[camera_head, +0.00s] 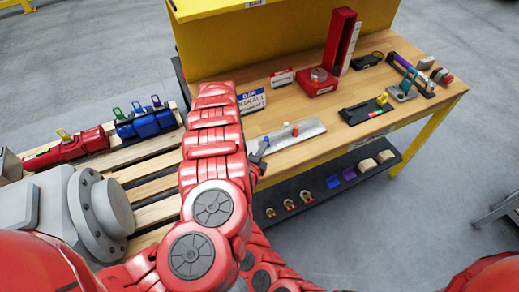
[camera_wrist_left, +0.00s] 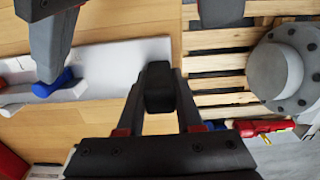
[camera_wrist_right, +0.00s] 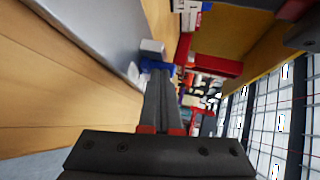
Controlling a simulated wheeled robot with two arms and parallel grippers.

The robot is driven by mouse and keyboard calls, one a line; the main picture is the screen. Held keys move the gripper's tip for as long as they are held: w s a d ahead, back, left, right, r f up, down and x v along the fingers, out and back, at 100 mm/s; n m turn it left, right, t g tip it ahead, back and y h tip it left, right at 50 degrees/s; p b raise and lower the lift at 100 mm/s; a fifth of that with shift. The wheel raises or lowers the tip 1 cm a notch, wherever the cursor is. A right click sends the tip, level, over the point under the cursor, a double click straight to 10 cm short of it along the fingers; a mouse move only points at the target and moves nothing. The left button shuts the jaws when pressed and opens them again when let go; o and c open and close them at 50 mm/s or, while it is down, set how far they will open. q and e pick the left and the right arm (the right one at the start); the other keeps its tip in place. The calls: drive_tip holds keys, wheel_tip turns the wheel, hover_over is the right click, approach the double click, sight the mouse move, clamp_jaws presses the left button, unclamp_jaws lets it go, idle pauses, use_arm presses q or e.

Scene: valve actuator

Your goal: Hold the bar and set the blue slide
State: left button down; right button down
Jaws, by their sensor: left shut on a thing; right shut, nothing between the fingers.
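The pale bar (camera_head: 310,129) lies on the wooden bench; in the left wrist view the bar (camera_wrist_left: 112,62) runs in from the left. My left gripper (camera_wrist_left: 160,85) is shut at the bar's end nearest the pallet; its dark tips hide the grip. My left gripper is hidden in the head view. The blue slide (camera_wrist_left: 62,79) sits at the bar's edge and shows in the right wrist view (camera_wrist_right: 157,67). My right gripper (camera_head: 262,149) is shut and empty, its tips (camera_wrist_right: 160,76) close to the blue slide; I cannot tell whether they touch.
A blue-and-white label card (camera_head: 252,101) and a red stand (camera_head: 340,42) are on the bench behind the bar. A black tray (camera_head: 366,111) is to the right. A pallet (camera_head: 155,160) with red and blue fixtures and a grey flange is at left.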

drive_tip(key=shift+s+a, duration=0.2)
drive_tip(key=shift+s, duration=0.1)
drive_tip(key=s, duration=0.2)
drive_tip(key=s+a, duration=0.1)
drive_tip(key=s, duration=0.1)
drive_tip(key=shift+s+a, duration=0.2)
drive_tip(key=shift+s, duration=0.1)
drive_tip(key=v, duration=0.8)
drive_tip(key=shift+s+r, duration=0.25)
drive_tip(key=shift+r, duration=0.1)
use_arm(q)
drive_tip(key=shift+c, duration=2.4)
unclamp_jaws()
